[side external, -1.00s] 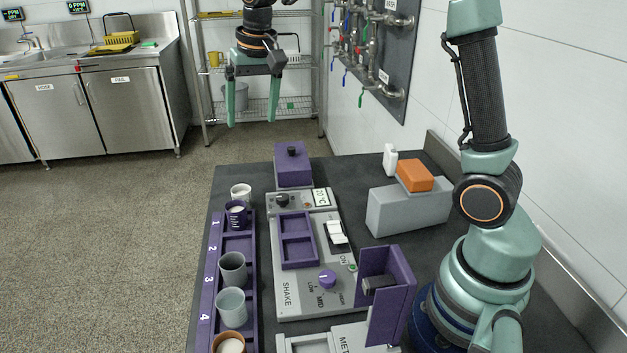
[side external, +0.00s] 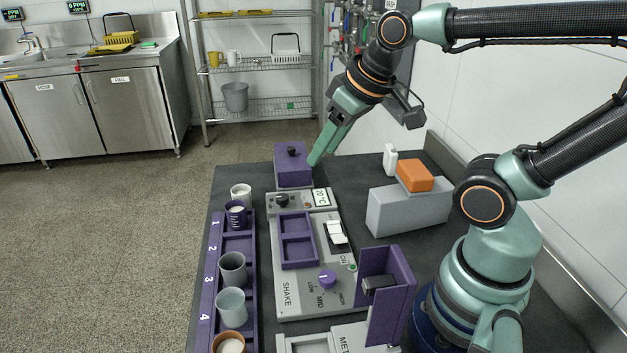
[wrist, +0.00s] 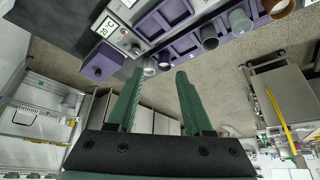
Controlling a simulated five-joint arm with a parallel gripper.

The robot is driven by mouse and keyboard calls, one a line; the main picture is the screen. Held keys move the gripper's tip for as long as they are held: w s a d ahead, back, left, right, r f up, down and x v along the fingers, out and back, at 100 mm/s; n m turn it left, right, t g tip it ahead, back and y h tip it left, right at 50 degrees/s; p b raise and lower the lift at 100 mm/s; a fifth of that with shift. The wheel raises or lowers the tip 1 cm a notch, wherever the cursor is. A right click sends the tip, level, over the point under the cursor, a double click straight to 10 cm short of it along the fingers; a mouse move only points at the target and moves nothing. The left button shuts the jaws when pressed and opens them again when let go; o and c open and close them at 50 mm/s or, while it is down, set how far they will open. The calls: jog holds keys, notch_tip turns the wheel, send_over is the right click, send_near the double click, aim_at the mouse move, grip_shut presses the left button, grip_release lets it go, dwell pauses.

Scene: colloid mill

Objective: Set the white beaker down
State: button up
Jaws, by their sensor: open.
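A small white beaker (side external: 241,190) stands upright on the dark table, just beyond the far end of the purple rack (side external: 251,325). It also shows in the wrist view (wrist: 149,70), between the fingers but farther off. My gripper (side external: 315,162) is open with nothing between its fingers. It points down beside the right side of the purple lidded box (side external: 292,166), well to the right of the white beaker. In the wrist view the open gripper (wrist: 159,75) has both green fingers showing. I cannot tell whether a fingertip touches the box.
The rack holds a purple cup (side external: 235,215), a grey cup (side external: 232,267), a pale cup (side external: 231,307) and a brown cup (side external: 228,343). The shaker panel (side external: 300,295) fills the middle. A grey block (side external: 405,207) with an orange block (side external: 415,175) stands right.

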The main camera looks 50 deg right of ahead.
jog(key=shift+w+r, duration=0.2)
jog(key=shift+w, duration=0.2)
jog(key=c, duration=0.5)
jog(key=w, duration=0.2)
jog(key=w+m+g, duration=0.1)
jog(key=w, duration=0.1)
jog(key=w+r+m, duration=0.1)
jog(key=w, duration=0.2)
jog(key=shift+d+g, duration=0.15)
jog(key=shift+g, duration=0.25)
grip_shut()
jog(key=m+g, duration=0.4)
jog(key=m, duration=0.2)
send_over(246, 199)
jog(key=s, duration=0.1)
notch_tip(246, 199, down, 15)
jog(key=f, duration=0.6)
jog(key=a+f, duration=0.1)
jog(key=f, duration=0.2)
jog(key=shift+s+f, duration=0.1)
jog(key=shift+f, duration=0.05)
